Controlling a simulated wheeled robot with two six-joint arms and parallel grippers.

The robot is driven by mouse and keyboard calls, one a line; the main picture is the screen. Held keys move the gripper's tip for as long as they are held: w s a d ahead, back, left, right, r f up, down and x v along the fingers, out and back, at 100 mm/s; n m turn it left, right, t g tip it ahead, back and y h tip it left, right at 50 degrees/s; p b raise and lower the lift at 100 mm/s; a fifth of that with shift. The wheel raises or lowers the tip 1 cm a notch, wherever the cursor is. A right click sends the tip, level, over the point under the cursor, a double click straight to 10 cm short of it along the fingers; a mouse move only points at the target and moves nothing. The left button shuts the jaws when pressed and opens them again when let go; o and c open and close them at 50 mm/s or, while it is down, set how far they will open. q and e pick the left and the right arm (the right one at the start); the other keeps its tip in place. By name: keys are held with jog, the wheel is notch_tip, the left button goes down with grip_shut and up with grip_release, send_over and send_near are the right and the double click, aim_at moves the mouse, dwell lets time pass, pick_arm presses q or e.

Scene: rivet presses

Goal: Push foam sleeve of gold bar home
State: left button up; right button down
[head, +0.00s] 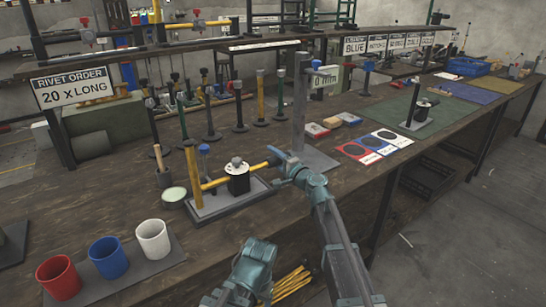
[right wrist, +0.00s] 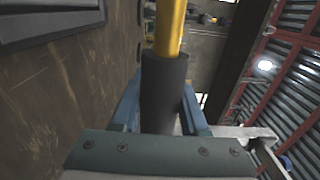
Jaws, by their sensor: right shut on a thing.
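In the head view a gold bar (head: 216,183) juts sideways from a gold post on a grey base tray (head: 232,203). It passes by a black block with a round knob (head: 238,180). My right gripper (head: 279,166) is at the bar's right end. In the right wrist view the gold bar (right wrist: 171,28) runs into the dark foam sleeve (right wrist: 164,88). The blue fingers of my right gripper are shut on the sleeve from both sides. The sleeve's lower end is hidden by the gripper body. A teal part of my left arm shows low in the head view; its fingers do not.
A grey upright stand (head: 300,105) rises close behind my right gripper. Red (head: 58,277), blue (head: 109,258) and white cups (head: 153,239) stand front left. Several upright levers line the bench behind the bar.

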jog(key=s+a, duration=0.1)
jog(key=a, duration=0.1)
jog(key=s+a, duration=0.3)
jog(key=a, duration=0.1)
jog(key=shift+s, duration=0.25)
jog(key=shift+c, duration=2)
grip_release()
jog(key=v, duration=1.3)
jog(key=shift+s+d, duration=0.25)
